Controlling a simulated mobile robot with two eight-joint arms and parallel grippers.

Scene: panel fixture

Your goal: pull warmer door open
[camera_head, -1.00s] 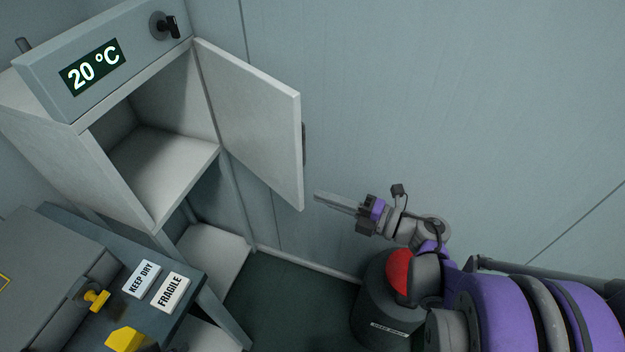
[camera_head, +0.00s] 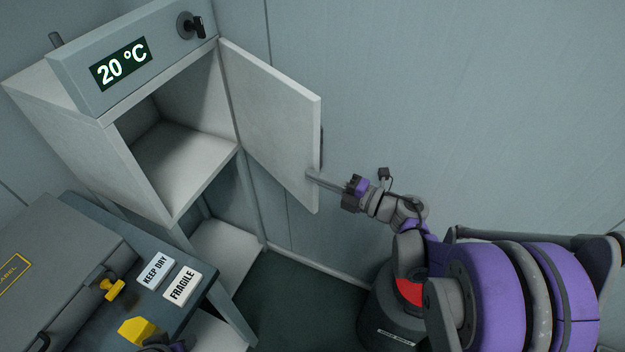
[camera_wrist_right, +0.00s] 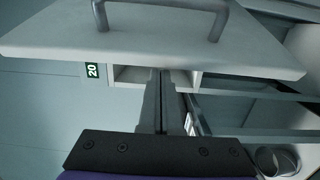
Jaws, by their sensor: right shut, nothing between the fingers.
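The warmer is a pale cabinet with a "20 °C" display (camera_head: 121,63) and a dark knob. Its white door (camera_head: 268,125) stands wide open, hinged on the compartment's right side. The compartment (camera_head: 175,150) looks empty. My right gripper (camera_head: 312,176) is shut and empty, its fingertips at the door's free edge near the lower corner. I cannot tell whether they touch it. In the right wrist view, the door (camera_wrist_right: 150,35) with its grey bar handle (camera_wrist_right: 162,5) lies above the shut fingers (camera_wrist_right: 162,75), which point towards the cabinet. My left gripper's fingers are not seen.
A plain wall (camera_head: 450,110) stands behind the door and my right arm. Dark floor is clear below the door.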

